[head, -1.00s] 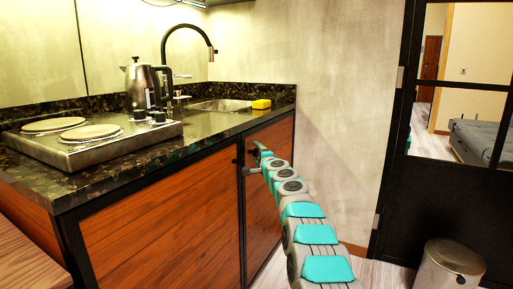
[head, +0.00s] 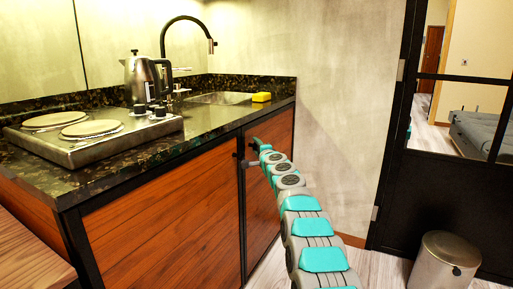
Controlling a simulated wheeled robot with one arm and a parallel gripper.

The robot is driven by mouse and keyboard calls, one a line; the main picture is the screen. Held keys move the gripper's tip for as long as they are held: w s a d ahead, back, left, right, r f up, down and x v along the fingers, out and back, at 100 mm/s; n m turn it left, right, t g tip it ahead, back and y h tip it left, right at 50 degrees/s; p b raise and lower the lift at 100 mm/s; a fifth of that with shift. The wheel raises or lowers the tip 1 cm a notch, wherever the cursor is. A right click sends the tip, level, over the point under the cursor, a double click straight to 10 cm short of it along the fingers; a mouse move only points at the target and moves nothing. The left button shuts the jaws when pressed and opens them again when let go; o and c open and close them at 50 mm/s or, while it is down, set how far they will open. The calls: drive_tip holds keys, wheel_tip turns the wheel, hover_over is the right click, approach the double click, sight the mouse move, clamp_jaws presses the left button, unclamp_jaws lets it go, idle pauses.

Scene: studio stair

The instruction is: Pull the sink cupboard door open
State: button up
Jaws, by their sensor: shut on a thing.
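The sink cupboard door (head: 284,142) is the reddish-brown wood panel under the sink, right of a dark upright frame strip. It looks flush with the cupboard front; no gap shows. My gripper (head: 247,160) is at the upper left edge of this door, at the end of my grey and teal arm. It is shut on what seems to be the door's handle, which is small, dark and mostly hidden by the jaws. My arm covers part of the door's right and lower area.
The dark stone counter (head: 213,118) carries a hob (head: 95,143), a kettle (head: 143,82), the sink (head: 220,98) and a yellow sponge (head: 261,97). A metal bin (head: 445,262) stands at right before a black-framed glazed door (head: 440,190). Pale floor shows between the cupboard and bin.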

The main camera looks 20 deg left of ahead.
clamp_jaws()
drive_tip(key=shift+f, duration=0.1)
idle(0.8)
